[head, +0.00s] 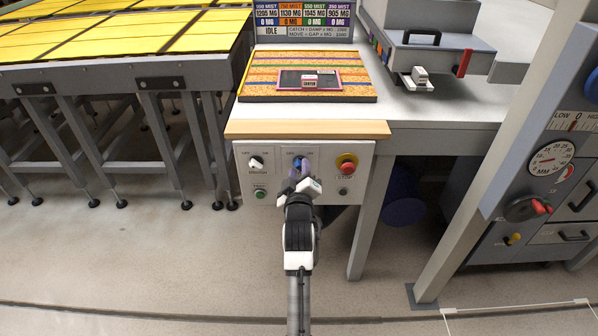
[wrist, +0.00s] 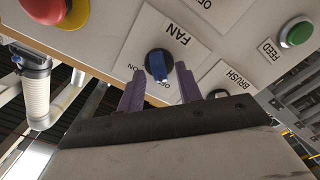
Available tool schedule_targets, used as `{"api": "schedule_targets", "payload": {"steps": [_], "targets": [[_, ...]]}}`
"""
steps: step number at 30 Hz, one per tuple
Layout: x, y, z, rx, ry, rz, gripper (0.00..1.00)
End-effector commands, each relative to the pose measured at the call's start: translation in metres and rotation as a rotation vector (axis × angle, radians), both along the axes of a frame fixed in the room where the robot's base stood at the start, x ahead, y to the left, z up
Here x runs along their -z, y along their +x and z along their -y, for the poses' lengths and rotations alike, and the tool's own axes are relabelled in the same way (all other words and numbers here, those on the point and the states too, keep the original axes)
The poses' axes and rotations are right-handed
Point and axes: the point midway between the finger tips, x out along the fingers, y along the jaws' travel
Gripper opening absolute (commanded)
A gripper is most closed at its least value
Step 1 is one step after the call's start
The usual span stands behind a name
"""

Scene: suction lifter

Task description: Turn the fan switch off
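The fan switch (wrist: 157,62) is a dark round knob with a blue grip bar, on a white plate marked FAN. Its bar points toward the bottom of the wrist view, near the ON and OFF marks; I cannot tell for certain which one it indicates. In the head view the switch (head: 298,162) sits in the middle of the grey control panel (head: 325,187), partly hidden by my gripper. My gripper (wrist: 160,70) is open, its two purple fingers one on each side of the knob. Gaps show beside the bar, and contact is not visible.
The brush knob (head: 256,163) and green feed button (head: 260,194) are left of the fan switch in the head view. The red stop button (head: 347,164) is to its right. A wooden edge (head: 305,130) juts above the panel. The floor in front is clear.

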Motion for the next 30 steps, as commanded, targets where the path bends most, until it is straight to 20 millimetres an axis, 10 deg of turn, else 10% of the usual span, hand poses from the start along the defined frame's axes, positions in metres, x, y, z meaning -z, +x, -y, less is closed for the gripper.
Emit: {"api": "schedule_targets", "payload": {"steps": [13, 30], "targets": [[0.002, -0.013, 0.000, 0.000, 0.002, 0.001, 0.36], [0.002, -0.125, 0.000, -0.001, 0.001, -0.001, 0.36]]}}
